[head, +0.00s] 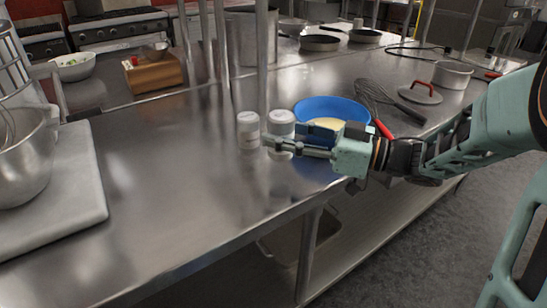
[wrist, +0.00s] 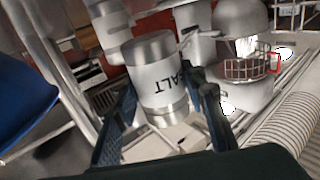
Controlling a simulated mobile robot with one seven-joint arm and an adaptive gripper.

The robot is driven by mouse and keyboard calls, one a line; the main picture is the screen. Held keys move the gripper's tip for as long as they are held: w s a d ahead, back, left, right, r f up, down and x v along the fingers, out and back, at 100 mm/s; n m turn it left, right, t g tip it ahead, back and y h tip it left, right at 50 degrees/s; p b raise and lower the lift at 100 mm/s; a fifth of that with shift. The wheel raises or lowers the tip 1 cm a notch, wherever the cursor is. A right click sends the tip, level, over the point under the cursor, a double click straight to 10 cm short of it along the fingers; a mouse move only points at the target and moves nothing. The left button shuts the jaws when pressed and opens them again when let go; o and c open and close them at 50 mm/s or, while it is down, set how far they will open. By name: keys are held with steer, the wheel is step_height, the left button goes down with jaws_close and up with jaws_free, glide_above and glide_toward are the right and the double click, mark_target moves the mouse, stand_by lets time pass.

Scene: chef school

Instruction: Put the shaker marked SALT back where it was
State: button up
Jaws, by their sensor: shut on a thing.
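The shaker marked SALT is white with metallic ends and dark letters. It sits between my gripper's fingers in the wrist view (wrist: 158,78), its lettering upside down in that picture. In the head view the held shaker (head: 281,117) is partly hidden behind my gripper (head: 272,145), which reaches in from the right and is shut on it. A second white shaker (head: 248,126) stands upright on the counter just left of it. Whether the SALT shaker's base touches the counter cannot be told; the gripper covers it.
A blue bowl (head: 335,104) with pale contents is close behind my gripper. A whisk (head: 372,95), a red-handled lid (head: 420,93) and a pot (head: 452,75) lie farther right. A metal post (head: 263,65) rises behind the shakers. The steel counter (head: 170,165) is clear to the left.

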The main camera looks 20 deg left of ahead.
mark_target(274, 153)
steer(key=shift+s+a+f+b, duration=0.1)
steer(key=shift+a+f+b, duration=0.15)
steer(key=shift+a+f, duration=0.3)
steer(key=shift+a+f+b, duration=0.25)
steer(key=shift+a+f, duration=0.1)
steer(key=shift+f, duration=0.3)
steer(key=shift+f+b, duration=0.3)
steer(key=shift+f, duration=1.05)
steer(key=shift+f, duration=0.2)
steer(key=o, duration=1.3)
steer(key=shift+r, duration=0.25)
steer(key=d, duration=0.4)
steer(key=s+d+p, duration=0.1)
steer(key=d, duration=0.7)
steer(key=shift+s+f+p, duration=0.1)
steer(key=shift+s+p, duration=0.05)
steer(key=shift+p, duration=0.25)
